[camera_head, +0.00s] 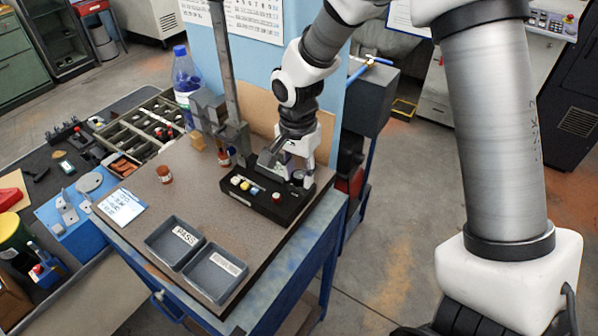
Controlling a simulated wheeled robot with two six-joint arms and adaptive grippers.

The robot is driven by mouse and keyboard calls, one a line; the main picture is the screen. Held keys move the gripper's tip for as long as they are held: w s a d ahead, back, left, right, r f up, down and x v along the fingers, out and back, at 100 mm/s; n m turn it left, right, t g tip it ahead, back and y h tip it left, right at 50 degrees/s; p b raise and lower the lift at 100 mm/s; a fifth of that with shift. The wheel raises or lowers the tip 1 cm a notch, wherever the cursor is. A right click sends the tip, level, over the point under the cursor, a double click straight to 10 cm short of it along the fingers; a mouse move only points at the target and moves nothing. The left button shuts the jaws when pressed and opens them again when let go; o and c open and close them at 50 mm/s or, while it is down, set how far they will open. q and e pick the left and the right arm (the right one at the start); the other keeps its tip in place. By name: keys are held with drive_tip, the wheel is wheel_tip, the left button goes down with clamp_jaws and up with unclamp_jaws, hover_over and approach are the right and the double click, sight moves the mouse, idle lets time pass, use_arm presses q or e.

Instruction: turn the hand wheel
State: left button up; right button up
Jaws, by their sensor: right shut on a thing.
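I cannot make out a hand wheel; it may be hidden behind my right gripper. My right gripper (286,168) is low over the bench, close to the upright metal stand (231,90) and just behind the black block (264,207). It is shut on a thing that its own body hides. The stand has a tall grey column and a dark grey foot. The black block holds several small coloured pieces in a row. My left gripper is not in view.
Two grey trays (171,256) stand at the bench's front, one labelled PASS. A white sheet (121,207) and a small red-brown jar (164,174) lie to the left. A blue-capped bottle (186,78) stands behind. The middle of the brown bench top is clear.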

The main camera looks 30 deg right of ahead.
sight(298, 175)
idle(0.5)
drive_tip(key=o, duration=0.9)
drive_tip(key=shift+c, duration=0.2)
wheel_tip(298, 175, up, 12)
drive_tip(key=shift+w, duration=0.15)
